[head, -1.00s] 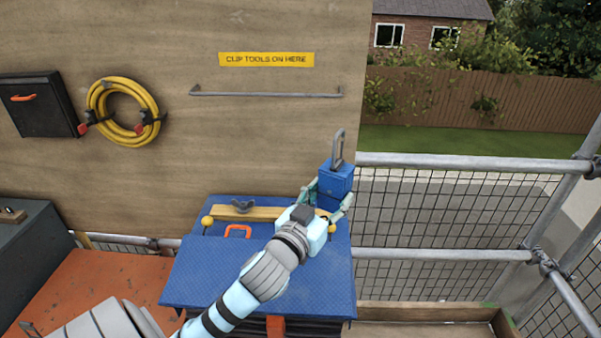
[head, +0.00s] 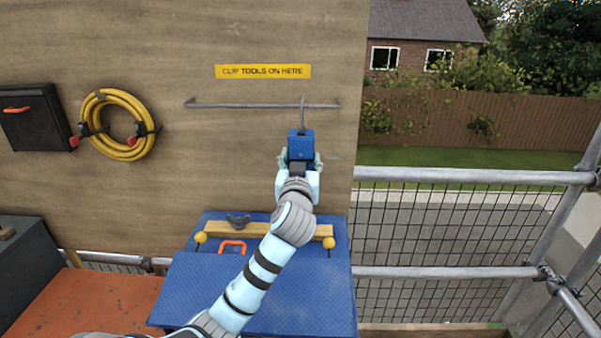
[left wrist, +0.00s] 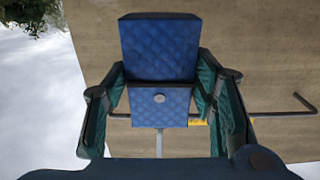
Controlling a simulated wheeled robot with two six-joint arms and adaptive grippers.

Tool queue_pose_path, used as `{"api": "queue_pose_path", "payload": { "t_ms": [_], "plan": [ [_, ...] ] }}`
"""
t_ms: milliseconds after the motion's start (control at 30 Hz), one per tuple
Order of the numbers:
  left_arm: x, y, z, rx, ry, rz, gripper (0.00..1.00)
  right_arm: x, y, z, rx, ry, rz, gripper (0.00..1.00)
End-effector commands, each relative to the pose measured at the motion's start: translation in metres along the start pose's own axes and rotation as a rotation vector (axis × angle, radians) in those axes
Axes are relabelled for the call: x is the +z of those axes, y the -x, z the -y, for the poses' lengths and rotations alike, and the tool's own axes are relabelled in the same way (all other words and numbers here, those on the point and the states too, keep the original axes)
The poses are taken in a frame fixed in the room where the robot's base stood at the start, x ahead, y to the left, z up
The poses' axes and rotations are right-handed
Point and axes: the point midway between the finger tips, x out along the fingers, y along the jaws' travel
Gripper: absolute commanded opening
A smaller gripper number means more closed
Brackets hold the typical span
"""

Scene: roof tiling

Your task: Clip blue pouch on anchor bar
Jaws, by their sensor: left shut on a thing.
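The blue pouch (head: 301,145) is held upright in my left gripper (head: 301,164), with its grey clip (head: 302,118) pointing up. The anchor bar (head: 235,105) is a thin grey rod on the plywood wall, below a yellow label. In the head view the clip's top overlaps the bar near its right end; I cannot tell whether it touches or is hooked on. In the left wrist view the pouch (left wrist: 160,50) sits between both fingers, and the bar (left wrist: 285,114) shows behind on the right. My right gripper is not in view.
A yellow label (head: 263,71) is above the bar. A coiled yellow hose (head: 118,124) and a black case (head: 35,117) hang at left. A blue box (head: 250,290) stands below. Scaffold rails (head: 460,176) with mesh are at right. The wall around the bar is clear.

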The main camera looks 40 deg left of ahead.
Motion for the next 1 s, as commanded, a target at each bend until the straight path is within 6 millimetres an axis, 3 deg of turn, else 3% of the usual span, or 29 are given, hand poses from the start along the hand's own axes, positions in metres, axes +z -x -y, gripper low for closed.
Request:
{"api": "queue_pose_path", "payload": {
  "t_ms": [1000],
  "plan": [
    [-0.0029,-0.0024,0.0008,0.0,0.0,-0.003,0.08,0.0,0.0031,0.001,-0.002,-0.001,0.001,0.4]
  ]
}}
